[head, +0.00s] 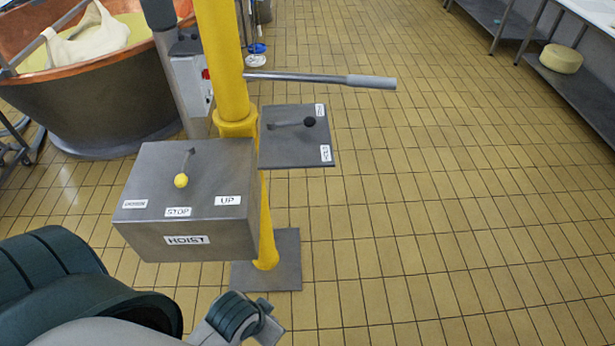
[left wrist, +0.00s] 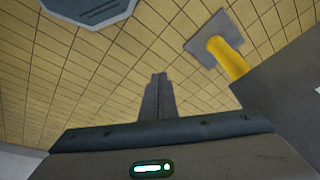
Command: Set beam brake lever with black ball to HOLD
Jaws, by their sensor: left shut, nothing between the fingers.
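The brake lever's black ball (head: 309,122) sits on a short arm above a grey plate (head: 285,150) on the yellow post. It points right, between two white labels at the plate's right edge, a little nearer the upper label (head: 320,110). The lower label (head: 325,153) is at the near corner; both are turned sideways and too small to read surely. My left arm comes in at the bottom left of the head view, below the plate; its fingertips do not show there. In the left wrist view my left gripper (left wrist: 158,78) is shut and empty, over floor. My right gripper is not in view.
The grey HOIST box (head: 190,240), with a yellow-ball lever (head: 181,181), stands left of the plate. The yellow post (head: 222,60) and a long grey-handled bar (head: 370,82) are behind. A copper vat (head: 90,105) is at back left. Floor to the right is clear.

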